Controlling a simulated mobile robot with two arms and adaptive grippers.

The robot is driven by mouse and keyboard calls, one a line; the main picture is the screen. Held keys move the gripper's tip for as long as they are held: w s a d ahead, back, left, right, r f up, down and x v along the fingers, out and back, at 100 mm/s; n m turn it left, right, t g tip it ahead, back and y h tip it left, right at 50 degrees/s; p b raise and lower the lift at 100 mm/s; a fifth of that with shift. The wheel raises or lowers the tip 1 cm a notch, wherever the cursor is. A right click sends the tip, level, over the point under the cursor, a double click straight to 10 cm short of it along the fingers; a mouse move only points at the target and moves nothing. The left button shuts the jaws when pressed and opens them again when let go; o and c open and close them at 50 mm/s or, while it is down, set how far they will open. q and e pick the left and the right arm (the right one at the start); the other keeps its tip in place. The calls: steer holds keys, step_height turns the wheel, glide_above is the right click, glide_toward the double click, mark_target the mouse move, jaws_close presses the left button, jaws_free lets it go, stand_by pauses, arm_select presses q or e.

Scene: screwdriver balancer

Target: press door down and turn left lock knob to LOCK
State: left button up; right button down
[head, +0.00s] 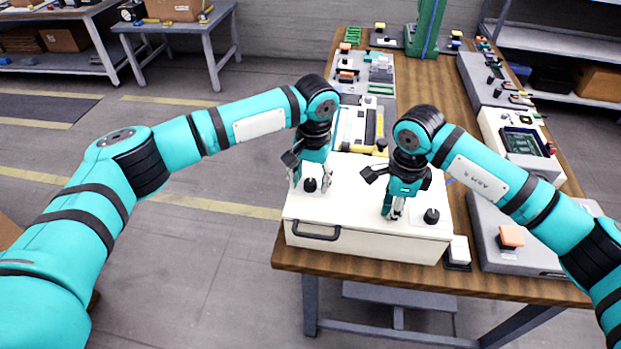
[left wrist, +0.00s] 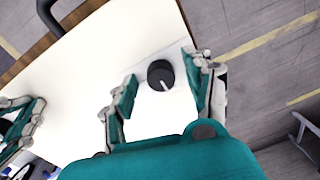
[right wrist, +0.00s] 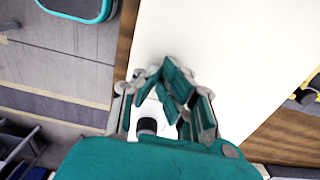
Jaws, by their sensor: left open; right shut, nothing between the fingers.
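The white box (head: 370,182) has a flat lid, the door, with a black handle (head: 316,232) on its front. The left lock knob (head: 310,185) is black and round. In the left wrist view the same knob (left wrist: 160,75) shows a white pointer mark; no lettering is readable. My left gripper (head: 312,178) is open over the knob, with one finger on either side. My right gripper (head: 394,212) is shut and empty, fingertips down at the lid; firm contact cannot be told. The right knob (head: 431,216) stands just right of it, and shows in the right wrist view (right wrist: 147,125).
The box stands on a wooden table (head: 290,259) near its front edge. A grey panel with an orange button (head: 511,236) and a small white-topped switch (head: 459,250) are to the right. A yellow and white device (head: 356,128) is behind. Free floor lies to the left.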

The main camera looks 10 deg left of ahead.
arm_select(q)
steer(key=shift+f, duration=0.1)
arm_select(e)
steer(key=shift+s+f, duration=0.1)
steer(key=shift+f, duration=0.05)
arm_select(q)
jaws_close()
steer(key=shift+m, duration=0.3)
steer(key=m, duration=0.8)
steer(key=shift+m, duration=0.4)
steer(key=m, duration=0.4)
steer(key=shift+m+h, duration=0.3)
steer(key=shift+m, duration=1.9)
